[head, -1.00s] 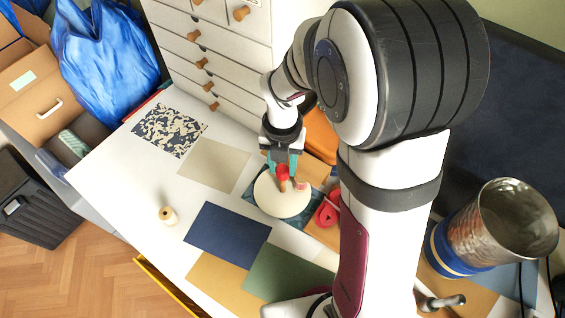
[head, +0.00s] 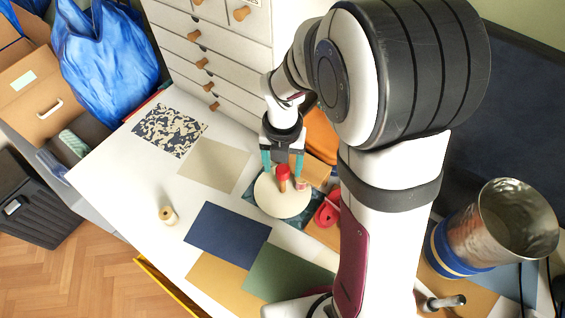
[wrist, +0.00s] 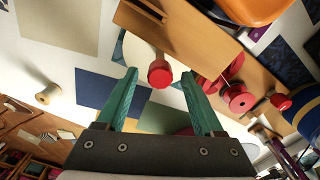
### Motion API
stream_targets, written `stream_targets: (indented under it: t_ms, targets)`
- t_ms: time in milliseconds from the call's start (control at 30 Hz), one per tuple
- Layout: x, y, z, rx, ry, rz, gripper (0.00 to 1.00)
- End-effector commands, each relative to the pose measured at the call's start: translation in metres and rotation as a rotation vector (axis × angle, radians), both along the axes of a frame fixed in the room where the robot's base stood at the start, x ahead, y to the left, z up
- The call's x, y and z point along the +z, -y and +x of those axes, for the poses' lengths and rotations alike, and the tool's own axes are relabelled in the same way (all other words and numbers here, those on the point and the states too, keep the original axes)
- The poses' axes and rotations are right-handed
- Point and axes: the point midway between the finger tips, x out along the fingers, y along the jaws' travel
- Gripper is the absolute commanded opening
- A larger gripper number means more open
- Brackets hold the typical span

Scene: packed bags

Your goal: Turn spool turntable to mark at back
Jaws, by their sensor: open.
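The spool turntable (head: 275,207) is a cream disc lying on a dark teal patterned sheet in the head view. In the wrist view, the round red top (wrist: 160,74) shows between the fingertips (wrist: 159,76), with a gap on each side. I cannot make out the mark.
A red spool (head: 326,212) lies close to the right of the disc. A wooden spool (head: 168,216) stands alone at left. Flat sheets, including a navy one (head: 227,236), cover the table. White drawers (head: 205,62) stand behind; a metal pot (head: 500,228) is at right.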

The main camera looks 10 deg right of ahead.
Motion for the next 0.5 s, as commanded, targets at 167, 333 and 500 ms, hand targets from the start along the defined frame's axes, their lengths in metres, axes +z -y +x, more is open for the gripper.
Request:
stream_targets:
  t_ms: [167, 333, 500]
  targets:
    - [0.022, 0.0, 0.001, 0.0, 0.006, 0.0, 0.69]
    - [0.058, 0.0, 0.001, 0.0, 0.004, 0.001, 0.69]
    - [0.075, 0.0, 0.0, 0.0, 0.001, 0.001, 0.69]
